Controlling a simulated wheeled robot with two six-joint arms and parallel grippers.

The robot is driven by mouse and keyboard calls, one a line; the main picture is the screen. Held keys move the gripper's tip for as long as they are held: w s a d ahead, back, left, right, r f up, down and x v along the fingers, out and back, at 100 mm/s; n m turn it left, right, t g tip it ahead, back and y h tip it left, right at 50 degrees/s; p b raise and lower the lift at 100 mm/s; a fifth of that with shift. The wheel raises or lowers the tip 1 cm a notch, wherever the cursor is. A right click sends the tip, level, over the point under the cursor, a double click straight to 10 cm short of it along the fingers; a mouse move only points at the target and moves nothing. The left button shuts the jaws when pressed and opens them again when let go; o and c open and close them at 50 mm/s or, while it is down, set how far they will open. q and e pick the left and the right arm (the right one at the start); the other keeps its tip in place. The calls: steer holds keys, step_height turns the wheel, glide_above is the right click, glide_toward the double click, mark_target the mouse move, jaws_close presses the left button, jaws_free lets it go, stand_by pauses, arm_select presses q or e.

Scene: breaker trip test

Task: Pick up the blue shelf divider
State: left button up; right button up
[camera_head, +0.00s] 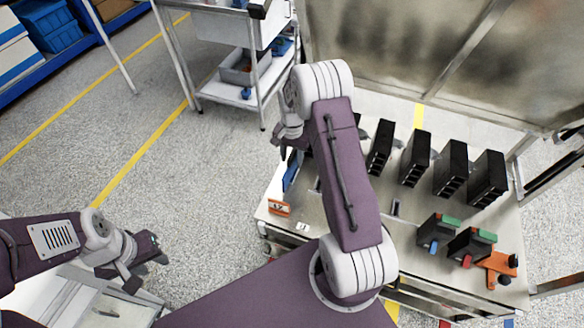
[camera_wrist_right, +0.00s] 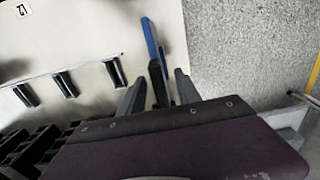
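The blue shelf divider (camera_head: 291,172) stands at the left edge of the light bench top, partly hidden by my right arm in the head view. In the right wrist view the blue divider (camera_wrist_right: 150,42) is a thin upright strip with a dark part at its near end. My right gripper (camera_wrist_right: 160,88) is open, with one finger on each side of that dark part; I see no clear contact. In the head view my right gripper (camera_head: 283,140) is just above the divider. My left gripper (camera_head: 148,268) is open and empty, far left of the bench.
Several black breakers (camera_head: 414,158) stand in a row on the bench (camera_head: 318,212). Two breakers with green parts (camera_head: 437,232), an orange clamp (camera_head: 497,268) and an orange sign (camera_head: 279,208) are nearer.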

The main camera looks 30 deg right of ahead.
step_height(320, 180, down, 2)
steer(key=shift+f, duration=0.1)
jaws_close()
steer(key=shift+r, duration=0.25)
